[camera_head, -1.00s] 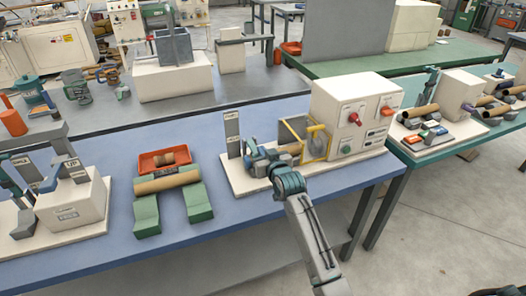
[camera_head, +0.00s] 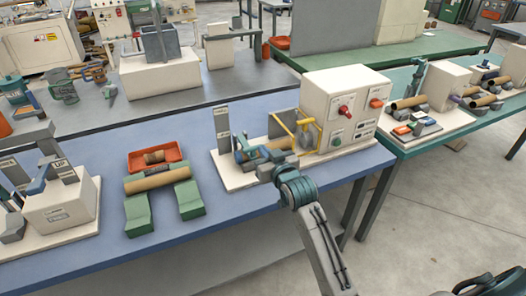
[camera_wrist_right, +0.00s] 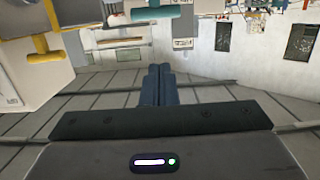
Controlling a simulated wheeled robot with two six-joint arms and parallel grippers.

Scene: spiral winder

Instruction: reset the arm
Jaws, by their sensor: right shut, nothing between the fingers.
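My right arm comes in from the bottom right in the head view. Its wrist and gripper (camera_head: 268,172) are at the front edge of the white winder base, by the brown tube (camera_head: 265,156). The fingertips are hard to make out there. In the right wrist view the two blue-grey fingers (camera_wrist_right: 158,85) are together, with nothing between them. The winder (camera_head: 345,105) is a white box with a red knob, beside a yellow frame (camera_head: 300,130). My left gripper does not show.
On the blue table, an orange tray (camera_head: 132,163) sits behind a brown roll (camera_head: 160,179) on green supports (camera_head: 138,212). A white block station (camera_head: 62,207) stands at the left. The table's front strip is bare. A green table with other pieces is at the right.

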